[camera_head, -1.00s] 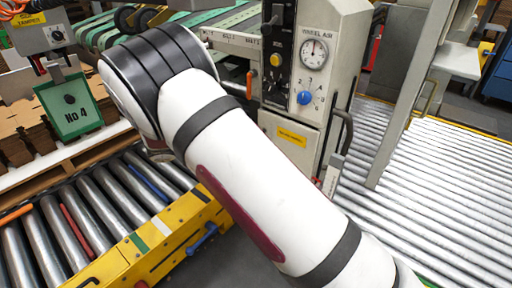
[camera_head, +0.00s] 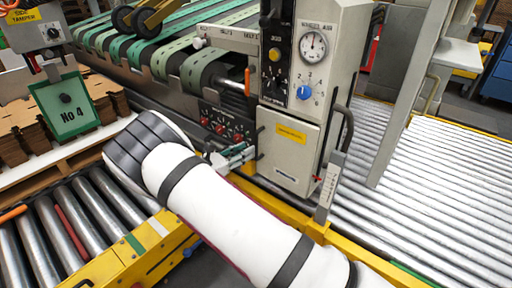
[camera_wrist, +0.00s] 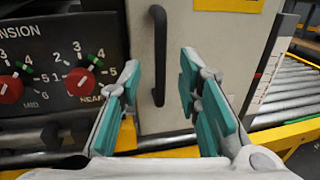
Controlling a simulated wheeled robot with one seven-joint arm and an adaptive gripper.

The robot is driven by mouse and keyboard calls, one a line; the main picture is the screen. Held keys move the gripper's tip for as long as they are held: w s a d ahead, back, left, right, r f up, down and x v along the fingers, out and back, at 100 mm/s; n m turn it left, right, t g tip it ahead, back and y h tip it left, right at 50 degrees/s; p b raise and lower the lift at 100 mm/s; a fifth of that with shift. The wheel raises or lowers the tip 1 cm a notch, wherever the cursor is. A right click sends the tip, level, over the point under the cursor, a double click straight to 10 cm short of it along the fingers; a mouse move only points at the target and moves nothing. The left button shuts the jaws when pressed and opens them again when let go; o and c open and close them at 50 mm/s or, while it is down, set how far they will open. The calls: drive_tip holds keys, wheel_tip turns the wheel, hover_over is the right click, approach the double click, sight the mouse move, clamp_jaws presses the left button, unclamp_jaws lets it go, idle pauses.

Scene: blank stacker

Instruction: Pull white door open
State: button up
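The white door (camera_head: 288,152) is a small off-white panel with a yellow label, low on the machine cabinet, and it looks closed. In the wrist view the door (camera_wrist: 165,117) fills the middle, with a black vertical bar handle (camera_wrist: 159,50) near its left edge. My gripper (camera_wrist: 160,75) is open and empty. Its teal-padded fingers stand apart, one left and one right of the handle in the picture, with the handle beyond them. I cannot tell whether the handle's depth is between the fingertips. In the head view my gripper (camera_head: 232,155) is just left of the door.
A black panel with red knobs (camera_head: 220,125) is left of the door. A yellow rail (camera_head: 270,195) runs below it. Roller conveyors lie at left (camera_head: 75,215) and right (camera_head: 440,190). A gauge and blue knob (camera_head: 304,92) sit above the door.

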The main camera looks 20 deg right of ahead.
sight(256, 157)
drive_tip(key=b+x, duration=0.1)
drive_tip(key=x, duration=0.4)
drive_tip(key=shift+w+d, duration=0.15)
drive_tip(key=shift+d, duration=0.25)
drive_tip(key=shift+c, duration=0.2)
clamp_jaws()
